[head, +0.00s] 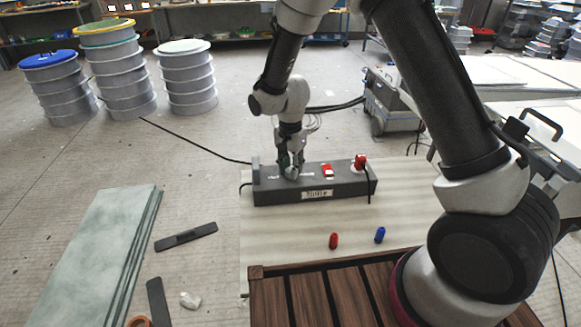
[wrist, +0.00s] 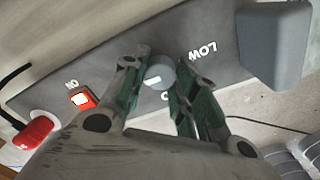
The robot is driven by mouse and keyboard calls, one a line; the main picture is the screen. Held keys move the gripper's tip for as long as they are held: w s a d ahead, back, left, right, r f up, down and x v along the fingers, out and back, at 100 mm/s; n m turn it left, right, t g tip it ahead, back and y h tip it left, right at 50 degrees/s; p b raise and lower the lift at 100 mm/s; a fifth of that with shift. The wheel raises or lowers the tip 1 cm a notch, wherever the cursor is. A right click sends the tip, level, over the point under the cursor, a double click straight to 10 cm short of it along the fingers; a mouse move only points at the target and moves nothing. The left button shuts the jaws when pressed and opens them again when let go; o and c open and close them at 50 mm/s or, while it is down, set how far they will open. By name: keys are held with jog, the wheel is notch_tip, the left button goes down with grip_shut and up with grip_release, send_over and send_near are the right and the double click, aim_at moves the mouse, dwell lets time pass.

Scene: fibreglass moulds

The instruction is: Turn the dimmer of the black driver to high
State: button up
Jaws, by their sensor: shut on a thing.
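The black driver (head: 340,187) is a long dark box lying on a pale board. Its dimmer is a round grey knob (wrist: 160,73) with a white mark, seen in the wrist view on the top face. My gripper (head: 290,172) points down at the driver's top, left of its middle. In the wrist view the green-padded fingers (wrist: 157,80) are on both sides of the knob, shut on it. In the head view the gripper hides the knob.
A red cap (head: 333,240) and a blue cap (head: 379,235) stand in front on the board.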

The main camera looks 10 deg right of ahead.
jog(key=o, duration=1)
jog(key=shift+o, duration=0.2)
notch_tip(320, 180, up, 12)
